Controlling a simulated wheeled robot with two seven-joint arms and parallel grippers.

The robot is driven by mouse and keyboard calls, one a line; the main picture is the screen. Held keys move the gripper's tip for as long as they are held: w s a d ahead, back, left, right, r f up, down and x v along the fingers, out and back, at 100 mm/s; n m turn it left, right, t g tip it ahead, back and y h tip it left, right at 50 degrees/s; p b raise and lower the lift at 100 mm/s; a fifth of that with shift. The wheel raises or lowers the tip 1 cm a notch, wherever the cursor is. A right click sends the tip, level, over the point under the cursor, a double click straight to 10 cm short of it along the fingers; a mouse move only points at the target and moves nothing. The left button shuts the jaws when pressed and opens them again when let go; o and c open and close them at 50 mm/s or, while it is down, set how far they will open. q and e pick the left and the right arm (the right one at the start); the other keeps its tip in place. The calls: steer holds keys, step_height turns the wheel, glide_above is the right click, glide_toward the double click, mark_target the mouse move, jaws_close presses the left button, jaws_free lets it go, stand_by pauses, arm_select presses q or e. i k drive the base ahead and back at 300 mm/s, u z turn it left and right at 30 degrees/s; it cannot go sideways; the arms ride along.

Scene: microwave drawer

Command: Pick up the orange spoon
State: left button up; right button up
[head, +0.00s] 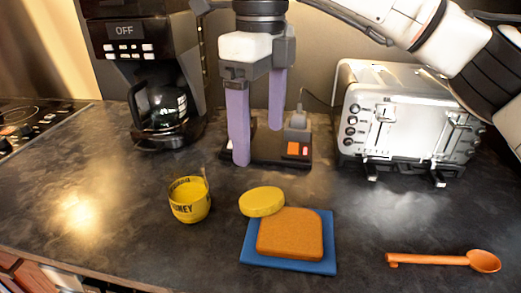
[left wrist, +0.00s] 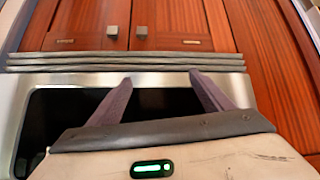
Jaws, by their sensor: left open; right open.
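The orange spoon (head: 445,260) lies on the dark countertop at the front right in the head view. Its bowl points right and its handle points left. My right gripper (head: 256,135) hangs fingers down in the upper middle of the head view, to the left of the spoon and farther back. Its two purple fingers are apart with nothing held between them. My left gripper (left wrist: 160,85) shows only in the left wrist view. Its fingers are apart and empty, in front of a dark opening in a silver-framed appliance.
A blue board (head: 326,262) with bread (head: 290,234) on it, a yellow disc (head: 262,201) and a honey jar (head: 189,200) stand mid-counter. A toaster (head: 375,120), a coffee maker (head: 150,75) and a black device (head: 296,148) stand behind. The counter around the spoon is clear.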

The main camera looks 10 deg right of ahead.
mark_target(480, 260)
steer(key=k, duration=1)
